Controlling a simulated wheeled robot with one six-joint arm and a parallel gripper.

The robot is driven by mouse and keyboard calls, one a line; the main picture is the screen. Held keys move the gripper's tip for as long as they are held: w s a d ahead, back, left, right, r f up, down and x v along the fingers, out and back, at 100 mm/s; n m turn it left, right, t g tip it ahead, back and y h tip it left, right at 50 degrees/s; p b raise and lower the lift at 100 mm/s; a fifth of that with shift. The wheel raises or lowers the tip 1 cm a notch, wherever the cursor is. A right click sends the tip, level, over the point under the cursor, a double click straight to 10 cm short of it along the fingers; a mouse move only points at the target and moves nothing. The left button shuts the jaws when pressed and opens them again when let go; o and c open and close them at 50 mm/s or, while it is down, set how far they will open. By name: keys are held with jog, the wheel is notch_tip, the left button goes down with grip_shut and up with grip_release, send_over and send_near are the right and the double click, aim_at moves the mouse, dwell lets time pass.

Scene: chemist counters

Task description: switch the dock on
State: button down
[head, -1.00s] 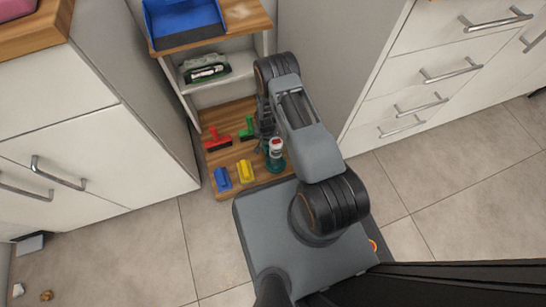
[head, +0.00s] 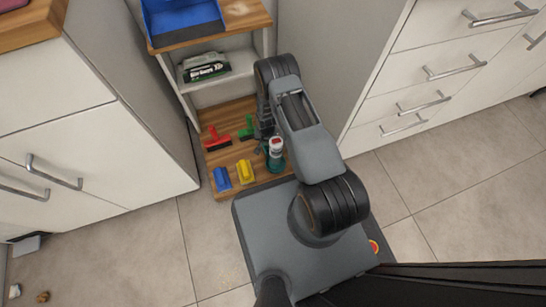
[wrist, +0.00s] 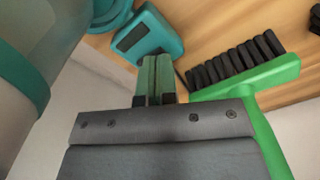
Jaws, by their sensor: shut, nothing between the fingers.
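The dock is a teal unit low on the wooden bottom shelf, seen in the head view (head: 277,165) with a white and red bottle-like part standing on it. In the wrist view, a teal box with a dark grey panel (wrist: 131,38) shows just beyond my fingertips, beside a round teal part. I cannot tell the state of any switch on it. My gripper (wrist: 157,60) is shut and empty, its tips close to the near edge of the teal box; I cannot tell whether they touch. In the head view my arm hides most of the gripper.
A green brush with black bristles (wrist: 245,75) lies close to the right of my gripper. A red brush (head: 217,141), a blue block (head: 222,179) and a yellow block (head: 245,172) lie on the same shelf. Cabinets stand on both sides; the floor in front is mostly clear.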

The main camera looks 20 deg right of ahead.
jog(key=shift+f+b, duration=0.4)
jog(key=shift+f, duration=0.05)
jog(key=shift+r, duration=0.1)
jog(key=shift+r+p, duration=2.55)
jog(key=shift+r, duration=0.9)
